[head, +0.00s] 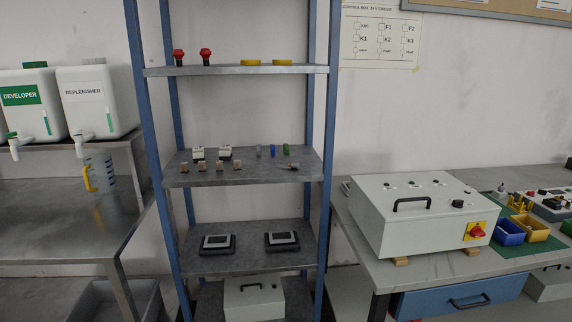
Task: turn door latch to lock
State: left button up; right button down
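A light grey control box (410,230) stands on the worktop at the right, raised on small wooden blocks (401,261). Its upper face has a black bar handle (411,202) and a small black knob (458,203) to the right of the handle, which may be the door latch. Its turned position is too small to tell. A red rotary switch (477,231) on a yellow plate is at the front right of the box. The lid looks shut. Neither of my grippers is in view.
A blue-framed shelf unit (245,70) with small parts stands in the middle, left of the box. Yellow (532,229) and blue (506,232) bins sit right of the box. A blue drawer (460,298) is below. White jugs (95,100) stand at left.

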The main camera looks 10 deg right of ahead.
aim_at(456, 203)
jog(key=l+z, duration=0.1)
jog(key=z, duration=0.3)
jog(key=l+z, duration=0.1)
jog(key=z, duration=0.3)
jog(key=i+z, duration=0.1)
jog(key=z, duration=0.3)
jog(key=i+l, duration=0.1)
jog(key=l, duration=0.25)
jog(key=i+l+u, duration=0.15)
jog(key=l, duration=0.2)
